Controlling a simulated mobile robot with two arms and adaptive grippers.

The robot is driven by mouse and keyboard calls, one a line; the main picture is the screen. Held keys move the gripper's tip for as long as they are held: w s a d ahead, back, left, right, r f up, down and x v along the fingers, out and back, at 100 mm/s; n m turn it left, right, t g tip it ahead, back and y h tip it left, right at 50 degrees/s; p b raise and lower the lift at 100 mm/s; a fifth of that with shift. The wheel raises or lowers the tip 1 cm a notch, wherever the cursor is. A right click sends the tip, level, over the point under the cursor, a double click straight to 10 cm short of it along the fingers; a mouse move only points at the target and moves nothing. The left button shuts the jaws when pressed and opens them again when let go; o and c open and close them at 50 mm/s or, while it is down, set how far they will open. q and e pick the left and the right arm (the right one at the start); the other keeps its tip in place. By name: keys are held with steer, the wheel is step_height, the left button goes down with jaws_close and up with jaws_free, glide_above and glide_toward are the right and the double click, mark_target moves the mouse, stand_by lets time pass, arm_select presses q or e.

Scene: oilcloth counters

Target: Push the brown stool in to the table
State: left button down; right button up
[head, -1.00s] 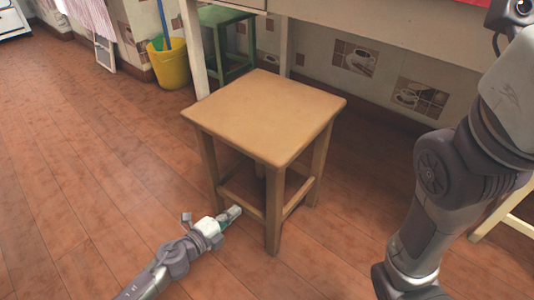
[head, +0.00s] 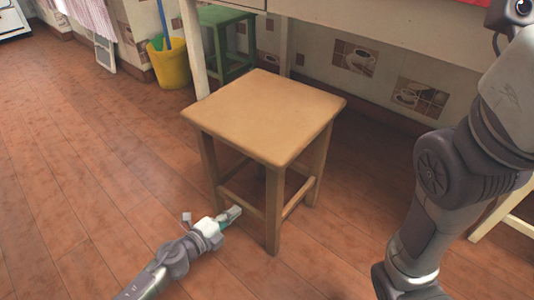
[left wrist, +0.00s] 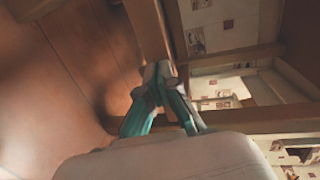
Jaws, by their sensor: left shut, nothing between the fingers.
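The brown stool (head: 268,115) stands upright on the floor in the middle of the head view, in front of the white table (head: 385,38). Its far edge is close to the table, but most of its seat is out in front. My left gripper (head: 236,211) is shut and empty, low at the stool's near side by the lower rung. In the left wrist view its fingertips (left wrist: 160,72) are together close to the stool's wooden frame (left wrist: 250,118). I cannot tell if they touch it. My right arm shows at the right, but its gripper is out of view.
A green stool (head: 228,45) stands under the table at the back. A yellow bucket (head: 169,64) is left of it. Part of a pale wooden frame (head: 500,215) shows at the right edge. The wooden floor on the left is clear.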

mark_target(241, 205)
arm_select(q)
steer(key=shift+w, duration=0.1)
steer(key=shift+r+x, duration=0.1)
steer(key=shift+x, duration=0.5)
steer(key=shift+r+x, duration=0.15)
steer(key=shift+x, duration=0.4)
steer(key=shift+r+x, duration=0.15)
steer(key=shift+x, duration=0.65)
steer(key=shift+r+x, duration=0.15)
steer(key=shift+x, duration=0.65)
steer(key=shift+w+d+r+b+x, duration=0.15)
steer(key=shift+r+b+x, duration=1.05)
steer(key=shift+x, duration=3.1)
steer(key=shift+w+d+r+b+x, duration=0.1)
steer(key=shift+r+b+x, duration=0.4)
steer(key=shift+b+x, duration=2.5)
steer(key=f+p+v, duration=0.2)
steer(key=p+v, duration=0.7)
steer(key=shift+s+a, duration=0.3)
steer(key=shift+f, duration=0.15)
